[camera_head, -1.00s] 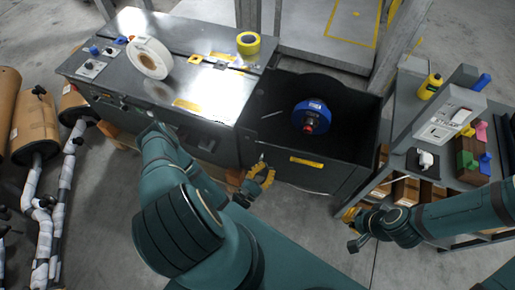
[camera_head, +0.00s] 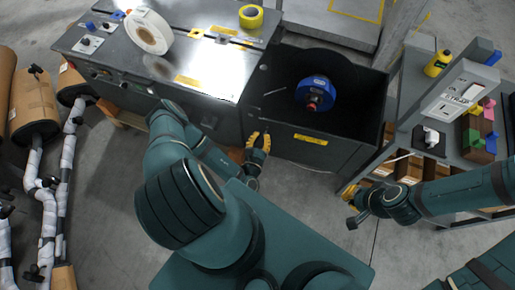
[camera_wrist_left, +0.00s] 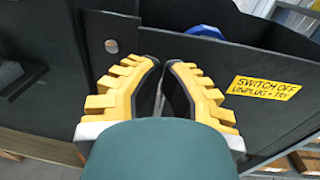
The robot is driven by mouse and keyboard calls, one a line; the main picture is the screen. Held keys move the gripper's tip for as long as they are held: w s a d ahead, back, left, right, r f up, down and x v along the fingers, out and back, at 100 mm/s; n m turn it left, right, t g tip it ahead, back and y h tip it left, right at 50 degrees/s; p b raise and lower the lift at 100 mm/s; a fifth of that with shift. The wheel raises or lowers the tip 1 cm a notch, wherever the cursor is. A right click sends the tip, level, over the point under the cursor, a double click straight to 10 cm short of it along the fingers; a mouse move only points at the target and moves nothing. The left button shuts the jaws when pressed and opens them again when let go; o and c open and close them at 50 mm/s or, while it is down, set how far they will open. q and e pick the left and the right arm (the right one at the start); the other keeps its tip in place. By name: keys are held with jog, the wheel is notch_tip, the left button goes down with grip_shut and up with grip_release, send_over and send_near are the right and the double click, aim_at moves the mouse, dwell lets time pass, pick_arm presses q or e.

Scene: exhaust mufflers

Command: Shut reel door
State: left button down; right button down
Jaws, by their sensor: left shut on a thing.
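The reel door (camera_head: 335,157) is the dark front panel of the open reel bay, with a yellow label on it. Behind it, the blue reel (camera_head: 315,92) sits in the bay. My left gripper (camera_head: 259,141) is at the left end of this panel. In the left wrist view my left gripper (camera_wrist_left: 165,68) has its yellow fingers close together on the dark door (camera_wrist_left: 215,62), beside the "SWITCH OFF" label. The exact part between the fingertips is hidden. My right gripper (camera_head: 350,205) is beside the grey shelf, away from the door, its fingers too small to judge.
The metal bench (camera_head: 215,65) stands left of the bay, carrying a white roll (camera_head: 148,32) and yellow tape (camera_head: 252,15). A grey shelf (camera_head: 405,125) with boxes and bottles stands close on the right. Wrapped exhaust pipes (camera_head: 68,165) lie at the left. The floor in front is clear.

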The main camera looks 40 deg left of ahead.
aim_at(264, 122)
pick_arm(q)
jog(key=shift+b+x, duration=0.35)
jog(key=shift+x, duration=1.95)
jog(key=w+h, duration=0.1)
jog(key=w, duration=0.1)
jog(key=w+a+m+h, duration=0.1)
jog(key=w, duration=0.1)
jog(key=shift+a+t+b, duration=0.15)
jog(key=shift+t+b, duration=0.15)
jog(key=shift+w+r, duration=0.1)
jog(key=shift+r, duration=0.05)
jog(key=shift+a, duration=0.1)
